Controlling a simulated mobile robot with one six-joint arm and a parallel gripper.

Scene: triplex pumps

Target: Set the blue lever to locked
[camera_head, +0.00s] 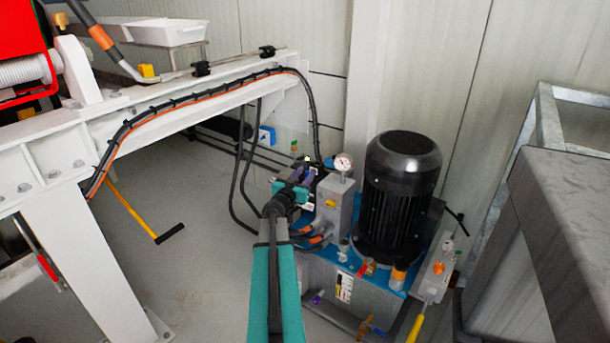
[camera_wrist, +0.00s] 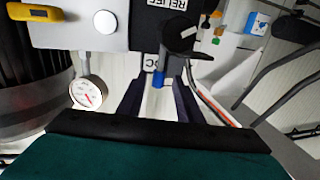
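The blue lever (camera_wrist: 158,80) shows in the wrist view as a small blue tip below a dark part of the valve block. A partly hidden label reading "OC" is beside it. My gripper (camera_wrist: 157,88) is open, with one dark finger on each side of the blue tip. I cannot tell whether either finger touches it. In the head view my gripper (camera_head: 307,172) is at the left side of the grey valve block (camera_head: 335,205).
A pressure gauge (camera_head: 343,162) is close to my gripper; it also shows in the wrist view (camera_wrist: 90,92). The black motor (camera_head: 400,190) stands to the right. Dark hoses (camera_head: 240,170) hang to the left. A white beam (camera_head: 180,115) crosses the upper left.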

